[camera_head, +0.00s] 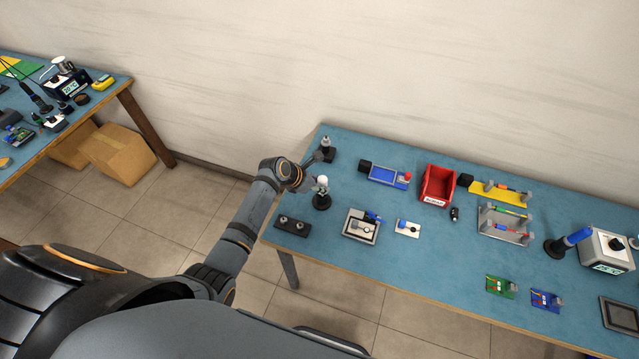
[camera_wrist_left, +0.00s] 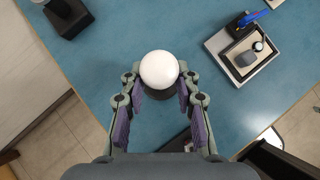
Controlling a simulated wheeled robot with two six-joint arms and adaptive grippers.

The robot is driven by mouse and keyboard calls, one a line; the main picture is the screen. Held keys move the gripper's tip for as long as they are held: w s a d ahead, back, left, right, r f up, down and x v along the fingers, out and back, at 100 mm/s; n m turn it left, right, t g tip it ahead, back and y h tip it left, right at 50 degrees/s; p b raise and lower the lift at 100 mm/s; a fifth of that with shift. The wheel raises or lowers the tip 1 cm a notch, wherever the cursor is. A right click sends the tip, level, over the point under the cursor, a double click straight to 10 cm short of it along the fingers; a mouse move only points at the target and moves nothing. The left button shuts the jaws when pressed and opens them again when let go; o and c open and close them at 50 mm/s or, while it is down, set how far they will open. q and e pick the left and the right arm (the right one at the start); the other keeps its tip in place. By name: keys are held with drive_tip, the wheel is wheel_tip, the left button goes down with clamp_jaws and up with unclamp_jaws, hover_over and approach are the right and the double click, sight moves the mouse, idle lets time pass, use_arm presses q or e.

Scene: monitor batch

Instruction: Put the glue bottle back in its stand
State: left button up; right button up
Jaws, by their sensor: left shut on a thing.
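The glue bottle appears to be the white-topped bottle (camera_head: 322,181) near the left end of the right-hand table. My left gripper (camera_head: 312,185) is shut on it from the left. In the left wrist view the round white top (camera_wrist_left: 159,69) shows from above, between my two fingers (camera_wrist_left: 159,86). A round black stand (camera_head: 321,202) is directly below the bottle in the head view. Its dark rim (camera_wrist_left: 158,94) shows just under the white top in the wrist view. I cannot tell whether the bottle is seated in it or just above. My right gripper is out of view.
A black square holder (camera_head: 327,154) with a grey-topped item stands behind. A dark block with two pegs (camera_head: 292,225) lies in front. A grey tray (camera_head: 361,226), blue box (camera_head: 387,177) and red bin (camera_head: 437,185) are to the right. Bare blue tabletop surrounds the stand.

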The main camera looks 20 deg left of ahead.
use_arm(q)
drive_tip(key=shift+f, duration=0.3)
idle(0.4)
drive_tip(key=shift+f+b, duration=0.3)
drive_tip(key=shift+f, duration=0.35)
drive_tip(key=o, duration=1.2)
drive_tip(key=v, duration=1.2)
